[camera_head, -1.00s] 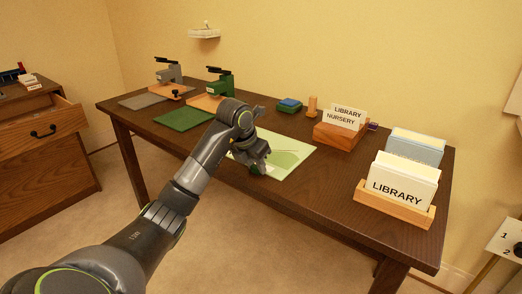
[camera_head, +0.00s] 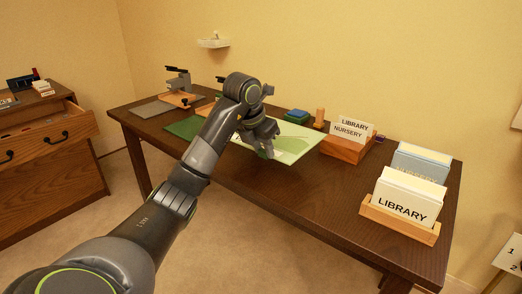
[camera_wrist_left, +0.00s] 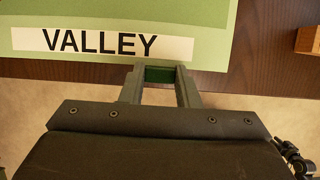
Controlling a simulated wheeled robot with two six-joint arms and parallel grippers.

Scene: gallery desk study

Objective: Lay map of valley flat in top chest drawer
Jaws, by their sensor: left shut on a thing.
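The map of the valley is a pale green sheet (camera_head: 296,145) with a darker green shape, above the middle of the desk near its front edge. In the left wrist view its white VALLEY label (camera_wrist_left: 100,43) lies just beyond my fingers. My left gripper (camera_head: 268,152) is shut on the map's near edge; green shows between the fingertips (camera_wrist_left: 160,74). The sheet seems slightly raised off the desk. The wooden chest (camera_head: 45,188) stands at the far left with its top drawer (camera_head: 52,129) pulled open. The drawer's inside shows only partly. My right gripper is out of view.
On the dark desk (camera_head: 300,198), a LIBRARY card box (camera_head: 400,222) and a LIBRARY NURSERY box (camera_head: 345,148) stand right. A green mat (camera_head: 185,128) and a grey press (camera_head: 178,80) stand left. Open floor lies between chest and desk.

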